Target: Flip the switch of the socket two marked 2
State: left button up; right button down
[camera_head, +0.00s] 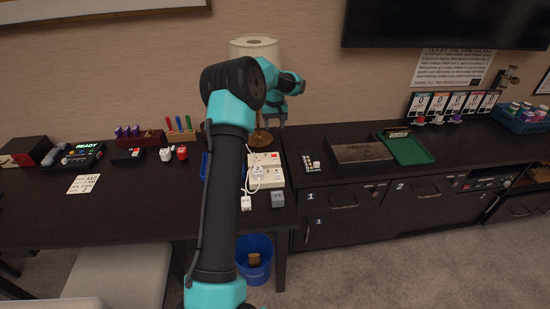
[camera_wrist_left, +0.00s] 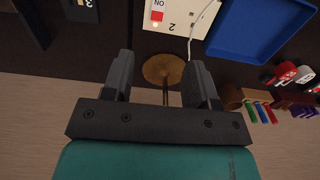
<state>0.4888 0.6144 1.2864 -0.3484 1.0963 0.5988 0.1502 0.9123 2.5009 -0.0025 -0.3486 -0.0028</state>
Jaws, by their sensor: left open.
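The socket panel marked 2 (camera_wrist_left: 180,18) is at the top of the left wrist view, cut off by the frame edge. Its switch (camera_wrist_left: 157,12), white with a red part and the letters ON, is at the panel's left. In the head view the rear white socket panel (camera_head: 263,158) with a red switch (camera_head: 274,155) lies on the dark desk, just right of my left arm. My left gripper (camera_wrist_left: 160,62) is open and empty. Its fingers hang over the round brass lamp base, apart from the panel; in the head view it (camera_head: 278,118) is in front of the lamp. My right gripper is out of view.
The lamp (camera_head: 254,48) stands behind the panel. A blue tray (camera_wrist_left: 262,25) and a white cable (camera_wrist_left: 192,40) are beside it. A white plug (camera_head: 246,203) and grey cube (camera_head: 278,199) lie in front.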

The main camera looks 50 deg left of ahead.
aim_at(275, 160)
pick_arm(q)
jog(key=shift+f, duration=0.15)
notch_tip(275, 160, down, 17)
jog(key=shift+f, duration=0.1)
dwell(0.5)
jog(key=shift+c, duration=0.3)
